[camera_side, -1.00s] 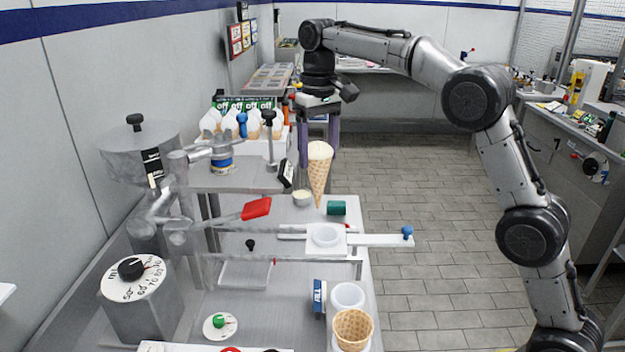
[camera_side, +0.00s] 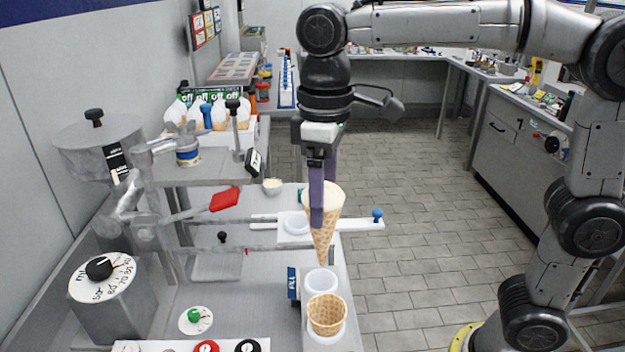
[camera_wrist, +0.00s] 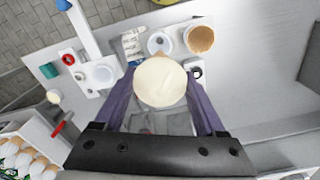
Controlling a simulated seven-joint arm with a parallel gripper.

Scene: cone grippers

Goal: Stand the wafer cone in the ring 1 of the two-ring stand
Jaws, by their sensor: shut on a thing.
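My gripper (camera_side: 318,205) is shut on the wafer cone (camera_side: 323,235), which has a pale, cream-coloured filled top. The cone hangs upright, tip down. In the wrist view its round top (camera_wrist: 160,82) sits between the purple fingers of my gripper (camera_wrist: 160,100) and hides the tip. In the side view the tip appears just behind and above the empty ring of the two-ring stand (camera_side: 322,280). The nearer ring holds another, empty-looking wafer cone (camera_side: 327,314). Both rings show in the wrist view, the empty one (camera_wrist: 160,43) left of the occupied one. No ring number is readable.
A white slide with a round opening (camera_side: 297,223) and a blue knob (camera_side: 377,215) lies behind the held cone. A blue-and-white block (camera_side: 293,283) stands left of the stand. A red-handled lever (camera_side: 224,200) is further left. A small cup (camera_side: 272,186) sits behind.

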